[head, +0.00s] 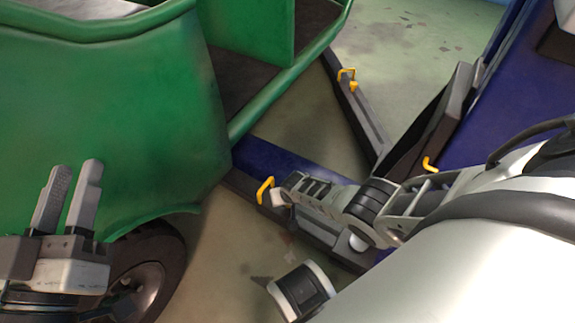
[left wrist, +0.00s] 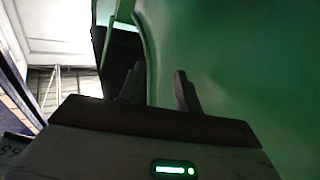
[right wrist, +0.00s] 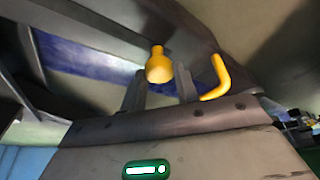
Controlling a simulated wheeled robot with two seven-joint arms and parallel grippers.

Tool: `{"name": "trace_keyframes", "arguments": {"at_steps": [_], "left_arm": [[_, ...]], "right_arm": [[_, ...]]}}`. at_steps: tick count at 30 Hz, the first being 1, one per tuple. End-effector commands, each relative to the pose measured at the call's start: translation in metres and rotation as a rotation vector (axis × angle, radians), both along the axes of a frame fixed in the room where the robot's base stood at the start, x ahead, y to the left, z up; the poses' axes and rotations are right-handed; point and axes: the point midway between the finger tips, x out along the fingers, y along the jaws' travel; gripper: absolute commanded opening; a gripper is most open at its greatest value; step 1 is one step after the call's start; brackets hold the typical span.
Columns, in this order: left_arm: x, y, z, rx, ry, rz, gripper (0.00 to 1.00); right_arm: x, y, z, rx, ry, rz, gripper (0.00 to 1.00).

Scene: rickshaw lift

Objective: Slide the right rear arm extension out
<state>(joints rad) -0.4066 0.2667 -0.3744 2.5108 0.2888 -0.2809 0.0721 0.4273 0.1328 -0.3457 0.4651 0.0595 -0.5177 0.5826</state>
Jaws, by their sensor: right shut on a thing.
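A dark grey lift arm (head: 321,229) with a blue inner section (head: 285,160) runs from the blue post base toward the green rickshaw's underside. A bent yellow handle (head: 265,189) stands on it, and also shows in the right wrist view (right wrist: 218,78). My right gripper (head: 283,196) is over this arm beside the handle. In the right wrist view, its fingers are shut on a yellow knob (right wrist: 158,66), with the bent handle just outside them. My left gripper (head: 70,198) is open and empty beside the green rickshaw body (head: 110,110).
A second lift arm (head: 364,118) with a yellow handle and knob extends farther back. A blue lift post (head: 500,95) stands at right. The rickshaw's wheel (head: 150,265) is near my left gripper. Bare floor (head: 225,262) shows between the wheel and the lift arm.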

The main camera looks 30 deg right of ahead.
Motion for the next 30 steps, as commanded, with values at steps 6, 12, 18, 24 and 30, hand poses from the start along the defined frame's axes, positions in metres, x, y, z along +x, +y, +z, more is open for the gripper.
{"name": "trace_keyframes", "arguments": {"at_steps": [6, 12, 18, 24, 30], "left_arm": [[0.001, 0.000, 0.001, 0.000, -0.011, 0.001, 0.34], [0.000, 0.000, 0.001, -0.001, -0.011, 0.000, 0.34], [0.000, 0.000, 0.001, 0.000, -0.009, 0.000, 0.34], [-0.002, -0.002, -0.003, -0.009, 0.055, -0.014, 0.34], [-0.023, -0.008, -0.037, -0.073, 0.373, -0.048, 0.34]], "right_arm": [[0.006, 0.003, 0.002, 0.006, -0.015, 0.003, 0.00], [0.007, 0.003, 0.002, 0.006, -0.016, 0.003, 0.52], [0.004, 0.002, 0.001, 0.003, -0.011, 0.003, 0.52], [0.001, 0.002, 0.009, 0.003, -0.008, 0.002, 0.52], [-0.007, 0.005, 0.033, 0.003, -0.008, 0.002, 0.52]]}}
